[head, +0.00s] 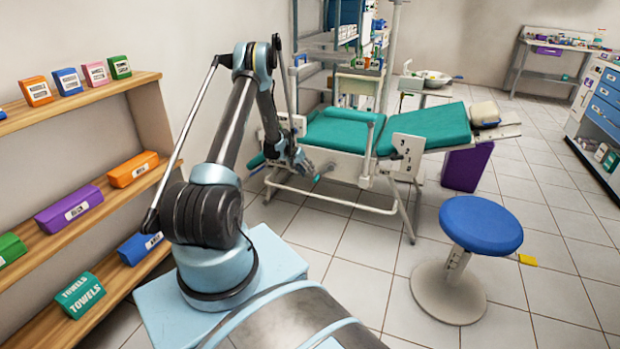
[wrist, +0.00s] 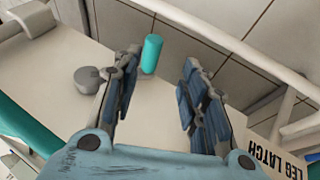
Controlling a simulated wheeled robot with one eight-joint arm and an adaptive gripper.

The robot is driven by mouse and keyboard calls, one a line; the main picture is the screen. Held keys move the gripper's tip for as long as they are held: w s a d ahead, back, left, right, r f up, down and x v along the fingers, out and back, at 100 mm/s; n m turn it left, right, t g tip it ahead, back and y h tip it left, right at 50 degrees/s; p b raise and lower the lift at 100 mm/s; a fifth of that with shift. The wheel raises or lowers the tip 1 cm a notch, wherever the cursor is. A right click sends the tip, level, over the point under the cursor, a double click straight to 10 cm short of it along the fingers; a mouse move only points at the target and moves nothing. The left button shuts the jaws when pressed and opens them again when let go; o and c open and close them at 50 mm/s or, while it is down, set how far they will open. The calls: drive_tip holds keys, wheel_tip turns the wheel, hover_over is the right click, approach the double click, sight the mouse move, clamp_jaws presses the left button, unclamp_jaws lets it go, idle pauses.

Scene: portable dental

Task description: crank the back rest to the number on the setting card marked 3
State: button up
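The chair has teal cushions: a back rest (head: 430,126) and a seat (head: 338,130). A white panel (head: 408,150) with small dark marks, too small to read, is on its side. My gripper (head: 303,164) is low beside the chair's left end. In the wrist view my gripper (wrist: 160,68) is open, fingers apart. A teal cylindrical handle (wrist: 152,54) stands just beyond the left fingertip; whether they touch is unclear. A grey round knob (wrist: 87,79) is left of the fingers. No setting card marked 3 can be made out.
A "LEG LATCH" label (wrist: 272,158) is on a white part at right. A blue stool (head: 481,224) stands on the tiled floor, with a small yellow item (head: 527,260) beside it. A wooden shelf (head: 85,102) lines the left wall. A purple bin (head: 467,168) is under the back rest.

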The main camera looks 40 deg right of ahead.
drive_tip(key=shift+v, duration=2.8)
drive_tip(key=shift+w, duration=0.1)
